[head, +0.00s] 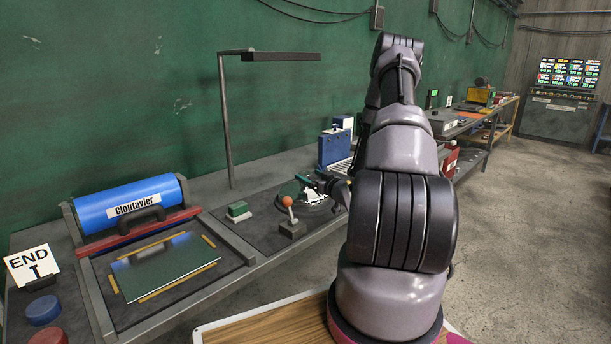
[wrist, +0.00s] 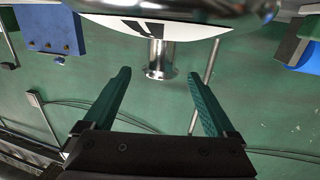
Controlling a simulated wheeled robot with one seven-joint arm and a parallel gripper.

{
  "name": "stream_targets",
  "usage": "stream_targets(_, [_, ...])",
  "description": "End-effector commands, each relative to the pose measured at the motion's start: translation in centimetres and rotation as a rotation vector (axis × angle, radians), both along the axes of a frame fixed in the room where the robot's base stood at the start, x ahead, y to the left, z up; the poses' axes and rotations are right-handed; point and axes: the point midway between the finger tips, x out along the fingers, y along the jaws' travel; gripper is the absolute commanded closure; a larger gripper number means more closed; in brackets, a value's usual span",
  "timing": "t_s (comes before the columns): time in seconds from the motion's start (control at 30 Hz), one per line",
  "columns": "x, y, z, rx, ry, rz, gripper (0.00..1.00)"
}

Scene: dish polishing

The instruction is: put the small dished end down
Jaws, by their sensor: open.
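The small dished end (wrist: 205,22) is a shiny rounded metal piece with a white and black marking, at the top of the wrist view. A short metal stub (wrist: 157,58) with a flared end sticks out from it toward my gripper. My gripper (wrist: 160,74) is open, with its two teal fingers on either side of the line of the stub. The stub's end appears just beyond or level with the fingertips, and I see no contact. In the head view my gripper (head: 313,183) is small, over the dark round fixture on the bench, and partly hidden by my arm.
A blue box (head: 335,148) stands behind my gripper. An orange-knobbed lever (head: 289,212) and a green-topped block (head: 238,210) are to its left.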

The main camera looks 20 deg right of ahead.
Motion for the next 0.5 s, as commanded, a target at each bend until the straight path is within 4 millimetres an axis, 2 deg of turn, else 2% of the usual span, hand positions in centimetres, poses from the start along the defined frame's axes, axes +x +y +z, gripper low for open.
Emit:
stream_targets(0.1, [-2.8,-0.6,0.1,0.001,0.002,-0.004,0.09])
stream_targets(0.3, [-6.4,-1.0,0.3,0.002,0.001,-0.003,0.09])
stream_targets(0.5, [-8.0,-1.2,0.5,-0.003,0.005,-0.002,0.09])
